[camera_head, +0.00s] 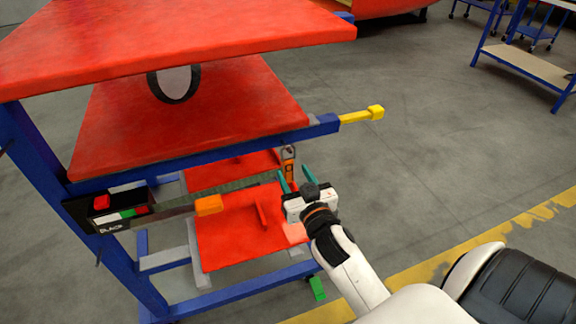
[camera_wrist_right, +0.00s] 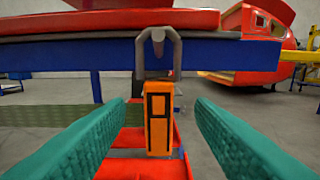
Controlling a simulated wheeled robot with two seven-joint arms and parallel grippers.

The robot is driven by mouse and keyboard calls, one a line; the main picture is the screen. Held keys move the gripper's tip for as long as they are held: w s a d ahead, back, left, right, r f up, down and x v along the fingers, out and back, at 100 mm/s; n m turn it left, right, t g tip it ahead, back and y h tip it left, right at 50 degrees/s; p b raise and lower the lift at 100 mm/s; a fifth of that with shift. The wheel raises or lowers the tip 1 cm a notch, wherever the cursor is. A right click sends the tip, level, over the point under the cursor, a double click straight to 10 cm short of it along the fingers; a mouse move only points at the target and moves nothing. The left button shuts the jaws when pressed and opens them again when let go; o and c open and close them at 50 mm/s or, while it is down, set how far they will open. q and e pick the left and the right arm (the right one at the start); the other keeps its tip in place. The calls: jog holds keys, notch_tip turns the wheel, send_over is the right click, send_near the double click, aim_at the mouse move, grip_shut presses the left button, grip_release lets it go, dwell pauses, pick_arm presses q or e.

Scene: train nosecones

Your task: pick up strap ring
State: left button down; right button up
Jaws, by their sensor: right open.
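The strap ring appears to be the grey metal loop on an orange block. In the head view the strap ring (camera_head: 289,153) is small, by the right end of the cart's blue frame. In the right wrist view the strap ring (camera_wrist_right: 176,62) is upright in front of a blue beam, with its orange block (camera_wrist_right: 157,130) below. My right gripper (camera_head: 294,177) has its green fingers apart. In the right wrist view the gripper (camera_wrist_right: 160,105) has the orange block centred between its fingers, with gaps on both sides; contact is not seen. My left gripper is out of view.
A blue-framed cart with red shelves (camera_head: 190,110) fills the left. A dark strap (camera_head: 180,211) runs along its side from a black box (camera_head: 75,212). A yellow handle (camera_head: 362,115) sticks out right. A black ring (camera_head: 152,86) is on the middle shelf.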

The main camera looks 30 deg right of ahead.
aim_at(289, 166)
jog(key=x, duration=0.4)
jog(key=shift+w+f, duration=0.15)
jog(key=shift+w, duration=0.15)
jog(key=shift+s, duration=0.1)
jog(key=shift+c, duration=0.3)
grip_shut()
jog(key=shift+r+p, duration=0.3)
jog(key=shift+r, duration=0.15)
jog(key=b+v, duration=0.2)
jog(key=v, duration=1.6)
jog(key=shift+r+b, duration=0.3)
